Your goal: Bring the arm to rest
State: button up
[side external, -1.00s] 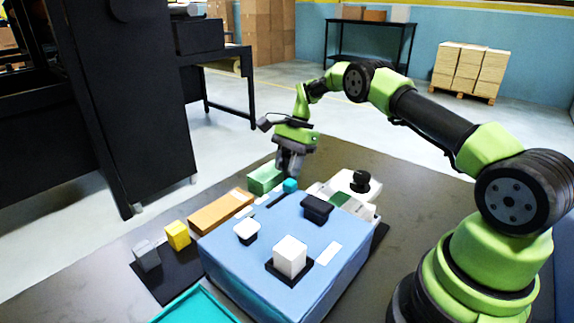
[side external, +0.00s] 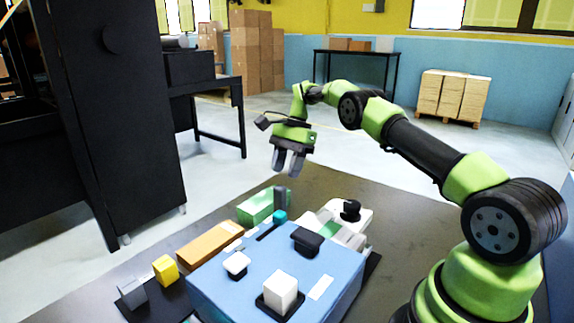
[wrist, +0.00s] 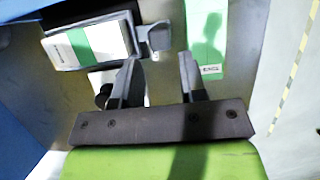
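My gripper (side external: 288,161) hangs in the air above the far side of the blue box, fingers pointing down. Its two fingers are apart with nothing between them. The wrist view also shows the open gripper (wrist: 160,82), with a grey upright piece (wrist: 158,38) beyond the fingers. In the side view a grey upright piece (side external: 281,197) stands below the gripper, beside the green box (side external: 257,208), apart from the fingers. My arm reaches across from the right, bent at the elbow.
The blue box (side external: 248,283) carries a white block (side external: 281,291), a black block (side external: 306,241) and a small white piece (side external: 236,263). An orange box (side external: 208,243), yellow cube (side external: 165,269) and grey block (side external: 131,292) lie left. A white-green unit (side external: 335,224) stands right. Air around the gripper is clear.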

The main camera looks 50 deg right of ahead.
jog(key=shift+d+r, duration=0.1)
jog(key=shift+r, duration=0.15)
jog(key=s+a+r+n+t+h, duration=0.1)
jog(key=s+a+r+n, duration=0.35)
jog(key=r, duration=0.45)
jog(key=s+a+r+n+t+h, duration=0.1)
jog(key=s+a+r+n+t, duration=0.15)
jog(key=a+r, duration=0.5)
jog(key=s+a+n+t, duration=0.2)
jog(key=s+n, duration=0.1)
jog(key=s, duration=0.6)
jog(key=s+a+n+t, duration=0.1)
jog(key=s+a+n, duration=0.2)
jog(key=s, duration=0.7)
jog(key=shift+s+a+r+n+t, duration=0.25)
jog(key=shift+n+t, duration=0.1)
jog(key=shift+n, duration=0.15)
